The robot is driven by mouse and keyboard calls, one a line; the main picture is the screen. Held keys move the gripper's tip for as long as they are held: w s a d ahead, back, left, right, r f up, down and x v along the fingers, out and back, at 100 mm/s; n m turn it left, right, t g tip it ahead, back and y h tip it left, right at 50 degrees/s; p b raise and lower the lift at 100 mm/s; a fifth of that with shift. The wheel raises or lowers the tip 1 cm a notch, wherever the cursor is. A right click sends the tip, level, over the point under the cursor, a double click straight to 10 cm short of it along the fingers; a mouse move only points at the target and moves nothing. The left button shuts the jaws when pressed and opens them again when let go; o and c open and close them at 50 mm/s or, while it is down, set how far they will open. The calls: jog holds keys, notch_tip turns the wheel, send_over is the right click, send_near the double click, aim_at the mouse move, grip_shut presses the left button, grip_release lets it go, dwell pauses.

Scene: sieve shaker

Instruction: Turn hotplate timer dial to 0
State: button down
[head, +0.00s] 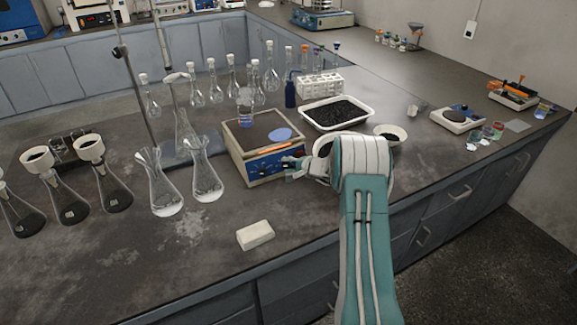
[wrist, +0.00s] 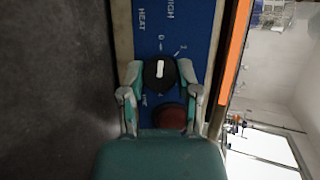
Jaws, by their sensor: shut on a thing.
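The hotplate (head: 247,147) stands on the bench, with a blue control panel (head: 262,166) on its front. In the wrist view the blue panel (wrist: 172,20) appears sideways, with white "HIGH" and "HEAT" lettering. A black dial (wrist: 160,75) with a white pointer mark sits on it. My gripper (wrist: 161,80) is closed around this dial, one finger on each side. A dark red round part (wrist: 171,117) lies beside the dial, partly hidden by my gripper. In the head view my gripper (head: 295,165) is at the panel's right end and hides the dial there.
A beaker (head: 245,106) and a blue disc (head: 280,134) are on the hotplate's top. A white tray of black granules (head: 337,104) stands behind right. Flasks (head: 205,172) stand to the left. A white block (head: 255,235) lies in front, with bare bench around it.

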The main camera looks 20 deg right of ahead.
jog(key=shift+a+f+n, duration=0.2)
jog(key=shift+f+n, duration=0.05)
jog(key=shift+n, duration=0.35)
jog(key=shift+c, duration=1.7)
grip_release()
jog(key=shift+r, duration=0.1)
jog(key=shift+s+d+r, duration=0.15)
jog(key=shift+d, duration=0.05)
jog(key=v, duration=1.1)
jog(key=shift+r, duration=0.2)
jog(key=shift+s+a, duration=0.1)
